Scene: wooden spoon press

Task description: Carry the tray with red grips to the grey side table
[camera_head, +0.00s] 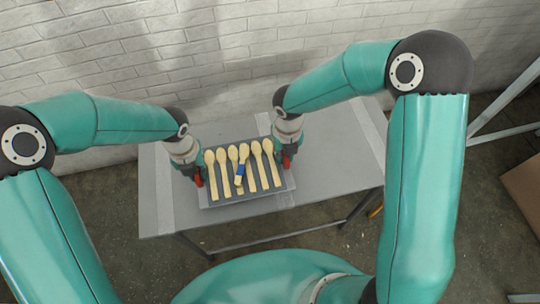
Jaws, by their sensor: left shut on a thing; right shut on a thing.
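The tray (284,201) is grey and flat, with several wooden spoons (222,160) lying side by side in it. One spoon near the middle has a blue band (240,168) and lies at a slant over its neighbour. A red grip (199,181) shows at the tray's left side and another red grip (286,161) at its right side. My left gripper (196,176) is shut on the left grip. My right gripper (284,158) is shut on the right grip. The tray is over the grey side table (340,165); I cannot tell whether it touches the top.
The table top is clear to the right of the tray and in a strip at its left. A white brick wall (240,50) stands close behind the table. A brown board or box (522,192) is at the far right. The floor in front is concrete.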

